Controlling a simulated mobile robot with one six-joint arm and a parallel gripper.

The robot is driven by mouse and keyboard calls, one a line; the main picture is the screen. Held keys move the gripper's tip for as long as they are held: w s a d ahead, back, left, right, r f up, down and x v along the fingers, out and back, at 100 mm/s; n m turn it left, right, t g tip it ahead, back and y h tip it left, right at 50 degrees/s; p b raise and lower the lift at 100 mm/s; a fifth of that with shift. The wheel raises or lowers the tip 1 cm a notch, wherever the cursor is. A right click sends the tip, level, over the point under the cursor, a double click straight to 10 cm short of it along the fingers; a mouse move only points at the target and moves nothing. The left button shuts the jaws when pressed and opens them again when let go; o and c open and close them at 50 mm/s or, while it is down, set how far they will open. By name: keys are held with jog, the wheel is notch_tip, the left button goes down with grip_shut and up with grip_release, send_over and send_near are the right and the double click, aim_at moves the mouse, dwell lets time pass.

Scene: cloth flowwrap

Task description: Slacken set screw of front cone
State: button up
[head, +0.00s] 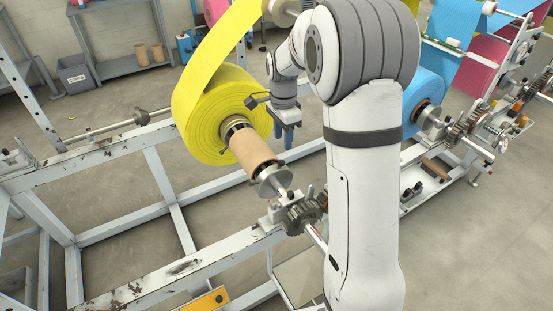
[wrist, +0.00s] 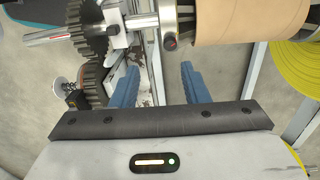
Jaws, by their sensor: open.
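The front cone (head: 274,184) is a grey metal flanged piece on the shaft at the near end of the brown cardboard core (head: 254,151). In the wrist view the cone (wrist: 186,21) meets the core's left end. A small dark knob with a reddish mark, apparently the set screw (wrist: 170,43), sits on its collar. My gripper (head: 284,134) is beside the core, right of the yellow roll (head: 205,115). In the wrist view its blue fingers (wrist: 157,78) are apart and empty, with the knob beyond the tips, nearer the right finger. I cannot tell the gap in depth.
Meshing gears (head: 304,213) and a bearing block sit at the near shaft end; they also show left in the wrist view (wrist: 84,35). White frame rails (head: 125,175) run beneath the roll. A blue roll (head: 424,98) stands behind my arm.

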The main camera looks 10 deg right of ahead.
aim_at(282, 162)
jog(key=shift+w+f+m, duration=0.25)
jog(key=shift+w+f, duration=0.15)
jog(key=shift+f, duration=0.25)
jog(key=shift+w+f+m, duration=0.25)
jog(key=shift+w+f, duration=0.1)
jog(key=shift+f, duration=0.25)
notch_tip(282, 162, down, 8)
jog(key=shift+s+r+b, duration=0.15)
jog(key=shift+r+b, duration=0.05)
jog(key=shift+b, duration=0.45)
jog(key=shift+c, duration=0.2)
grip_shut()
jog(key=shift+a, duration=0.4)
jog(key=shift+d, duration=0.4)
jog(key=shift+s+d+n+t+b, duration=0.15)
jog(key=shift+n+t+b, duration=0.3)
jog(key=shift+n, duration=0.85)
